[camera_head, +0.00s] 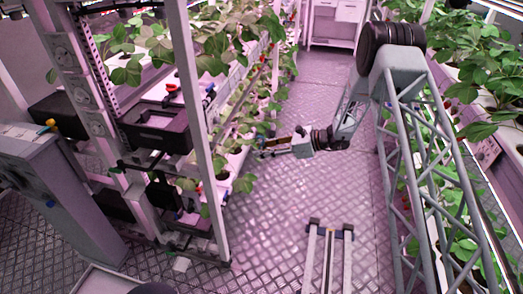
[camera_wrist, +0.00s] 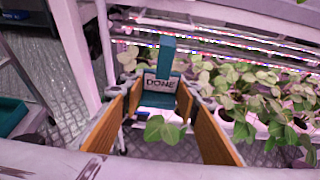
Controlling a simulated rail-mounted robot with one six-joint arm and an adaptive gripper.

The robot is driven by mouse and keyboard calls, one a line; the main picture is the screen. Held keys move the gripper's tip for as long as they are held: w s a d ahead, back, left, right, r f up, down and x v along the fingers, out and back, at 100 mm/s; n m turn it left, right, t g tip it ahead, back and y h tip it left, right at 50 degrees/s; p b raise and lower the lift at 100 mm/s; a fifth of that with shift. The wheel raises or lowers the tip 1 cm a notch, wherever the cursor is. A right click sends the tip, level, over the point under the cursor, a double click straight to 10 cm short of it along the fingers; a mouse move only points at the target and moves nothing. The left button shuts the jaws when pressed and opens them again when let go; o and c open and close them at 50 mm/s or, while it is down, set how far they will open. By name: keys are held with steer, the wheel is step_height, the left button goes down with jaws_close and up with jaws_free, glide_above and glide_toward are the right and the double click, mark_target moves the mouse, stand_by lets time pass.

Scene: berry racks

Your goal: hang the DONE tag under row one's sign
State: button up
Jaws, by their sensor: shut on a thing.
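The DONE tag (camera_wrist: 161,84) is a teal piece with a white label reading DONE and a teal strip rising above it. It is between the tips of the orange-padded fingers of my gripper (camera_wrist: 158,92) in the wrist view, and they are shut on it. In the head view my gripper (camera_head: 272,147) is out over the aisle, pointing left at the plants of the left rack. The tag is too small to make out there. I cannot make out row one's sign in either view.
The left rack's white post (camera_head: 200,120) stands left of my gripper, with strawberry plants (camera_head: 240,165) close by. A black tray (camera_head: 158,130) sits on that rack. More plants (camera_head: 480,70) line the right side. The aisle floor (camera_head: 320,85) is clear.

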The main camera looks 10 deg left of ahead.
steer(key=shift+a, duration=0.2)
steer(key=a+f, duration=0.1)
steer(key=a, duration=1.4)
steer(key=shift+w+a+f, duration=0.15)
steer(key=shift+w+a, duration=0.1)
steer(key=shift+w, duration=0.2)
stand_by(1.8)
stand_by(0.4)
steer(key=o, duration=0.9)
steer(key=shift+d, duration=0.15)
steer(key=v, duration=1.1)
steer(key=shift+d, duration=0.35)
